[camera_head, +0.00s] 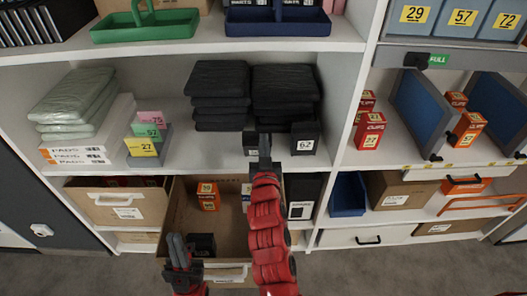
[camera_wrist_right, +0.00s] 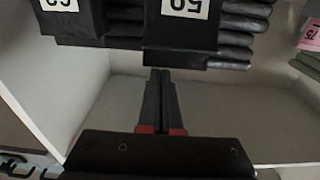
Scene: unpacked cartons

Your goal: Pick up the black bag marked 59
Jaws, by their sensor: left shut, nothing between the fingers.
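The black bag marked 59 (camera_wrist_right: 180,28) shows upside down in the right wrist view, standing in front of dark folded stacks. In the head view its label (camera_head: 252,153) is partly hidden behind my right gripper (camera_head: 264,147). The fingers of my right gripper, also in the right wrist view (camera_wrist_right: 160,75), lie together with nothing visible between them. Their tips are close to the bag's edge; I cannot tell whether they touch it. My left gripper (camera_head: 177,240) is shut and empty, lower left, over the open carton.
A similar black bag marked 62 (camera_head: 305,138) stands just right of the 59 bag. Dark folded stacks (camera_head: 218,95) fill the shelf behind. Coloured number cards (camera_head: 143,148) stand left.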

